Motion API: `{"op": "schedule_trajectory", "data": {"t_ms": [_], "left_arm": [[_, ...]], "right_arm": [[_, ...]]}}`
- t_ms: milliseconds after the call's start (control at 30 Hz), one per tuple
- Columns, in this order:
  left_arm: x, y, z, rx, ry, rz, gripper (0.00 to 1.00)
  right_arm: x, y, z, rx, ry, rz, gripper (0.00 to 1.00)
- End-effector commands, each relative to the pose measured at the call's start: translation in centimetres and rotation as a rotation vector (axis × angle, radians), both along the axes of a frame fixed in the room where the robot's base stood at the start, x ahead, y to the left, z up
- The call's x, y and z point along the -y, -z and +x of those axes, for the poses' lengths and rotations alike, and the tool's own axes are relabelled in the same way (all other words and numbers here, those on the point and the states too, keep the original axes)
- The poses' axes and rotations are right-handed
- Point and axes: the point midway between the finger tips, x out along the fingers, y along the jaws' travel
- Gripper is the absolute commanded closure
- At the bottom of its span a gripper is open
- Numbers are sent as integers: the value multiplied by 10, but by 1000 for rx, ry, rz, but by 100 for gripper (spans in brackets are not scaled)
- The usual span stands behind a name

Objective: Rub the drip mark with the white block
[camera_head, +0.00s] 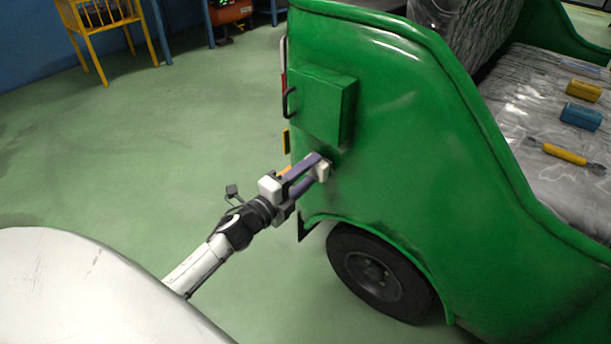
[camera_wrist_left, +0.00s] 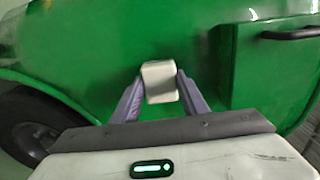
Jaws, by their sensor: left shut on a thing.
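My left gripper (camera_head: 311,177) is shut on the white block (camera_head: 321,168) at the side of the green rickshaw body (camera_head: 415,150). In the left wrist view the block (camera_wrist_left: 159,82) sits between the two purple fingers of the gripper (camera_wrist_left: 160,93), with the green panel right behind it. The block looks to be at or very near the panel; I cannot tell for sure whether it touches. A dark smudge (camera_head: 340,157) shows on the panel around the block, below the green box; the block and fingers cover part of this area. My right gripper is not in view.
A green box with a dark handle (camera_head: 323,104) juts out just above the block. A wheel (camera_head: 378,275) is below. The seat (camera_head: 535,95) holds a yellow block, a blue block and a yellow-handled tool (camera_head: 565,154). A yellow chair (camera_head: 105,32) stands far left; the floor between is clear.

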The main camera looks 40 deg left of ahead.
Motion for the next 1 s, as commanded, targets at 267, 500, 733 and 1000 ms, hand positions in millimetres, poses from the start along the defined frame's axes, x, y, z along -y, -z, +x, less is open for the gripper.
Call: {"op": "schedule_trajectory", "data": {"t_ms": [267, 500, 733, 1000], "left_arm": [[0, -1, 0, 0, 0, 0, 78], [0, 0, 1, 1, 0, 0, 78], [0, 0, 5, 1, 0, 0, 78], [1, 0, 10, 0, 0, 0, 78]], "right_arm": [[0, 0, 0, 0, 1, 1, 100], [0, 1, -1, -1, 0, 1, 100], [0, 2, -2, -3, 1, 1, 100], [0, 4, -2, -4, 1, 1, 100]]}}
